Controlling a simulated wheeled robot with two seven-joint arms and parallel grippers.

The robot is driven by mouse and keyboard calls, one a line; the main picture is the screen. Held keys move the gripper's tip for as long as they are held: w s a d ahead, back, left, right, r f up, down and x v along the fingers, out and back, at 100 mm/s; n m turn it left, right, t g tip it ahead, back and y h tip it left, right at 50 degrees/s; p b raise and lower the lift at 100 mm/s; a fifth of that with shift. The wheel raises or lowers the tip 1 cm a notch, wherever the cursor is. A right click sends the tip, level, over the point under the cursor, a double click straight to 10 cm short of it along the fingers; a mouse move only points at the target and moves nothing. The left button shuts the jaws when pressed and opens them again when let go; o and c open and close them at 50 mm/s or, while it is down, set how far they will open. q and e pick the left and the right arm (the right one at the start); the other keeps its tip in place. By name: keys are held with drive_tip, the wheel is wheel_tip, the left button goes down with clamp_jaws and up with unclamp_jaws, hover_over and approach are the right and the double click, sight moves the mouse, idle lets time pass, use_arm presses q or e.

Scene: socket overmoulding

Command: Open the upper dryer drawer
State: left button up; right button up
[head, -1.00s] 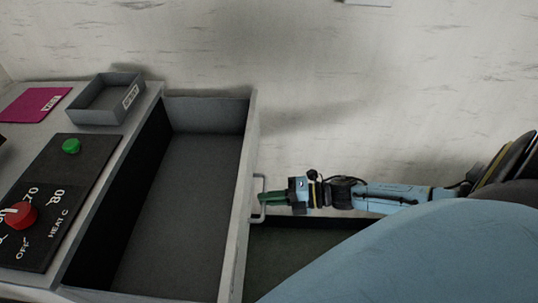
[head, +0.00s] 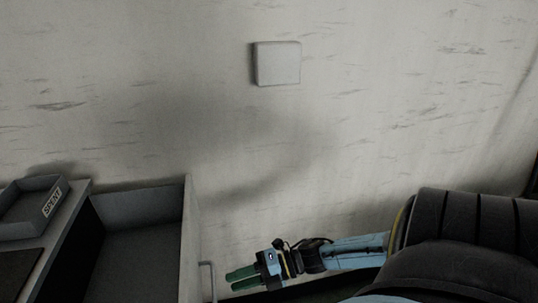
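The upper dryer drawer (head: 136,211) is pulled out from the dryer at the lower left of the head view. It looks empty, and its lower part is cut off by the frame. Its front carries a bar handle (head: 207,281). My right gripper (head: 229,279) is just right of the handle, with its green fingers pointing left toward it. A small gap shows between the fingertips and the handle. The two fingers are apart with nothing between them. My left gripper is not in view.
A grey tray marked SPENT (head: 33,208) stands on the dryer top at the left edge. A pale box (head: 277,63) is fixed on the wall.

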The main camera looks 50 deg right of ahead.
drive_tip(key=v, duration=0.8)
drive_tip(key=shift+d, duration=0.1)
drive_tip(key=s+d+f+m+h, duration=0.2)
drive_tip(key=f+m+h, duration=0.25)
drive_tip(key=f, duration=0.35)
drive_tip(key=s+d+f+m+h, duration=0.1)
drive_tip(key=s+f+m+h, duration=0.2)
drive_tip(key=f+m, duration=0.45)
drive_tip(key=s+d+f+m+h, duration=0.2)
drive_tip(key=f+m+h, duration=0.2)
drive_tip(key=f, duration=0.6)
drive_tip(key=s+a+f+m+g, duration=0.4)
drive_tip(key=s+a+f, duration=0.3)
drive_tip(key=s+a, duration=0.1)
drive_tip(key=s+a+f+m+g, duration=0.5)
drive_tip(key=s+a+f, duration=0.2)
drive_tip(key=s+a, duration=0.2)
drive_tip(key=shift+s+m+b, duration=0.3)
drive_tip(key=shift+s+b, duration=0.1)
drive_tip(key=shift+s, duration=0.55)
